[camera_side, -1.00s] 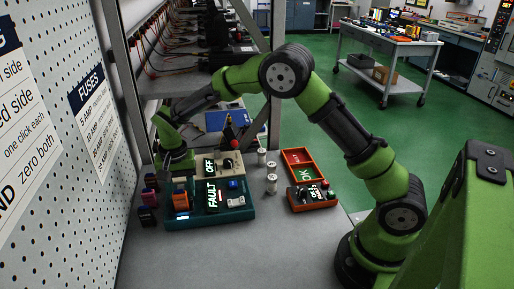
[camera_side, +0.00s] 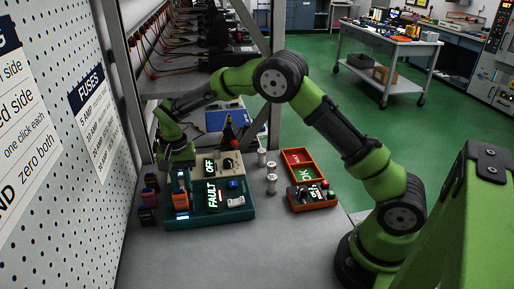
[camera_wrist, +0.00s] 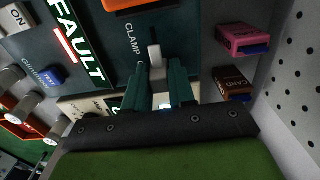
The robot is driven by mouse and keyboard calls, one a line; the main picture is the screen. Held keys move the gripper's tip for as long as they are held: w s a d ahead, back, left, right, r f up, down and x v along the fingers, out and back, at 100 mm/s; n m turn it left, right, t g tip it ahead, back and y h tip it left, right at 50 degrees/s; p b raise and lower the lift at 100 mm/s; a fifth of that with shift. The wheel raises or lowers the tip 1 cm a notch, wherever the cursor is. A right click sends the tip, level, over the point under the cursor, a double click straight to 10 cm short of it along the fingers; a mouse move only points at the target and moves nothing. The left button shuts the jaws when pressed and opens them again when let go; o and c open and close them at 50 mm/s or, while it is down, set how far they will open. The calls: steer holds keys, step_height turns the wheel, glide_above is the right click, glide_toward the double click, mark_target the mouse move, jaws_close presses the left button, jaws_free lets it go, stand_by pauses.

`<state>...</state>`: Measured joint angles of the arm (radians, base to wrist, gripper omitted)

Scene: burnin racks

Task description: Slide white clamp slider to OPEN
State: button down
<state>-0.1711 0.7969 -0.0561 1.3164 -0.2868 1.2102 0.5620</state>
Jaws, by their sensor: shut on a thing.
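The white clamp slider (camera_wrist: 154,52) shows in the wrist view beside the CLAMP lettering on the dark teal fixture (camera_wrist: 105,72). My gripper (camera_wrist: 160,75) is shut on the slider, its teal fingers on either side of it. The fingers hide part of the slider and its track, and any lettering behind them. In the side view, my gripper (camera_side: 181,166) is low at the back left of the fixture (camera_side: 238,214). The slider cannot be made out there.
A lit FAULT sign (camera_side: 211,196) and an orange block (camera_side: 181,201) are on the fixture. Small dark blocks (camera_side: 148,198) stand to its left, by the pegboard wall. Metal cylinders (camera_side: 271,184) and a red tray (camera_side: 299,160) are to the right. The front bench is clear.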

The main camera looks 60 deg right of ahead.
mark_target(181, 177)
steer(key=shift+w+d, duration=0.2)
steer(key=shift+w, duration=0.05)
steer(key=c, duration=1)
jaws_free()
step_height(181, 177, up, 17)
steer(key=shift+s, duration=0.1)
